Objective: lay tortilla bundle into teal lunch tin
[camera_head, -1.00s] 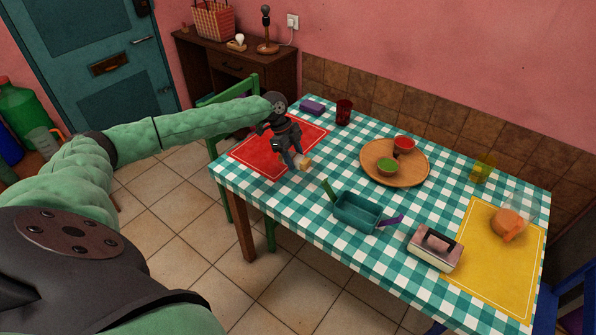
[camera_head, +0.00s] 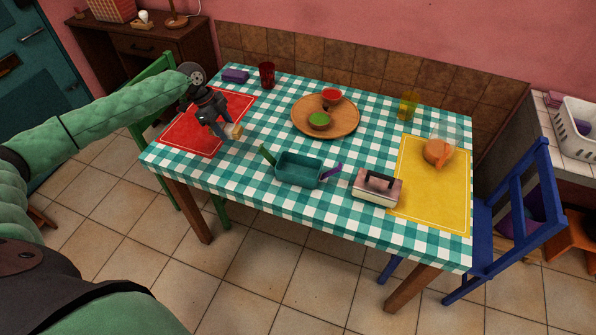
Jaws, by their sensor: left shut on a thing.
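The teal lunch tin (camera_head: 298,170) stands open on the checked table, near its front edge. A green flap sticks out on its left and a purple one on its right. My left gripper (camera_head: 228,130) is over the right edge of the red placemat (camera_head: 176,138), left of and behind the tin. It is shut on a small pale tan piece, the tortilla bundle (camera_head: 236,131), which is partly hidden by the fingers. The bundle is apart from the tin. My right gripper is not in view.
A round wooden tray (camera_head: 348,132) with a red bowl and a green bowl stands behind the tin. A pink box with a dark handle (camera_head: 377,187) is right of the tin. A yellow placemat (camera_head: 432,205) holds an orange item. Red and yellow cups stand farther back.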

